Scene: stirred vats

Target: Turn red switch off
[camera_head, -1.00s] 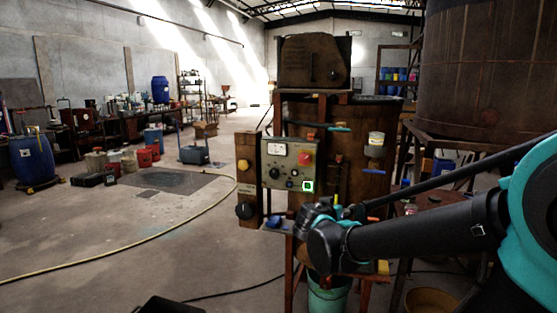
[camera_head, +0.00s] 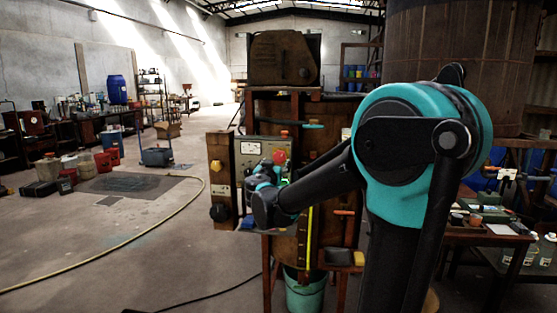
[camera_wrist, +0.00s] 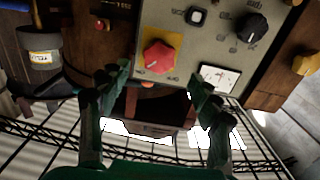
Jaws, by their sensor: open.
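The red switch (camera_head: 279,156) is a red knob on a yellow square at the upper right of a grey control panel (camera_head: 249,145). In the wrist view the red switch (camera_wrist: 160,57) appears upside down with the panel (camera_wrist: 223,45), near the top centre. My gripper (camera_wrist: 155,92) is open and empty. Its two dark green fingers stand apart, below the switch in that view, and do not appear to touch it. In the head view my wrist covers the lower part of the panel, and the fingertips cannot be made out.
A dial meter (camera_wrist: 218,78) and a black knob (camera_wrist: 250,27) share the panel. A yellow knob (camera_wrist: 305,64) is on the wooden post beside it. A labelled tin (camera_wrist: 40,45) hangs at the other side. The floor at left is open, with a yellow hose (camera_head: 150,228).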

